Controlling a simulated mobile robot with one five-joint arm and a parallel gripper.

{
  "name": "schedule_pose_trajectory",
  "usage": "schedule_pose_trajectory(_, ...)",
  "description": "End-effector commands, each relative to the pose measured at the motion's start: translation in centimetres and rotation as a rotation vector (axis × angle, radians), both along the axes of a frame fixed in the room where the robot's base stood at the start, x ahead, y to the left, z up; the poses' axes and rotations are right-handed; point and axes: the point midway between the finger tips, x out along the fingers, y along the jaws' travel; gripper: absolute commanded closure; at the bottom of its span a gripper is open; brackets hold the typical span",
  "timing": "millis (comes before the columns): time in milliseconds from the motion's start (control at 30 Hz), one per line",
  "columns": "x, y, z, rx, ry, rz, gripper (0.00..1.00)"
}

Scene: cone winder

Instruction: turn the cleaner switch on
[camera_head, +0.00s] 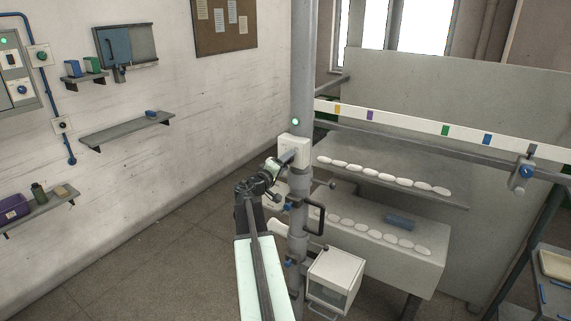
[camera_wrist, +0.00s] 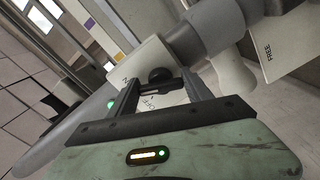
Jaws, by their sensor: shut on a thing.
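A white switch box (camera_head: 294,150) sits on the tall grey post. It also shows in the wrist view (camera_wrist: 152,54), with partly hidden dark lettering on its face. A dark round switch knob (camera_wrist: 160,74) stands out from the box. My gripper (camera_head: 285,160) reaches the box from the lower left in the head view. In the wrist view my gripper (camera_wrist: 163,84) has its fingers at either side of the knob, shut on it. The head view does not show the knob clearly. I cannot tell which position the switch is in.
A green lamp (camera_head: 295,122) glows on the grey post (camera_head: 303,70) above the box. A black handle (camera_head: 315,218) and a clear-fronted white box (camera_head: 335,277) are below. Shelves with white oval pieces (camera_head: 385,175) are to the right. Open floor lies at left.

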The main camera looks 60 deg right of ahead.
Motion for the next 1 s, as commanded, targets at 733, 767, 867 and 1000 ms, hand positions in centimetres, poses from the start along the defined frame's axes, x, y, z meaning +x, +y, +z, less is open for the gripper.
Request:
schedule_pose_trajectory(733, -0.05, 0.01, -0.18, 0.002, -0.125, -0.002, 0.82)
schedule_pose_trajectory(767, -0.05, 0.01, -0.18, 0.002, -0.125, -0.002, 0.82)
schedule_pose_trajectory(867, -0.06, 0.01, -0.18, 0.002, -0.124, -0.002, 0.28)
schedule_pose_trajectory(1000, -0.04, 0.0, -0.15, 0.001, -0.122, -0.001, 0.2)
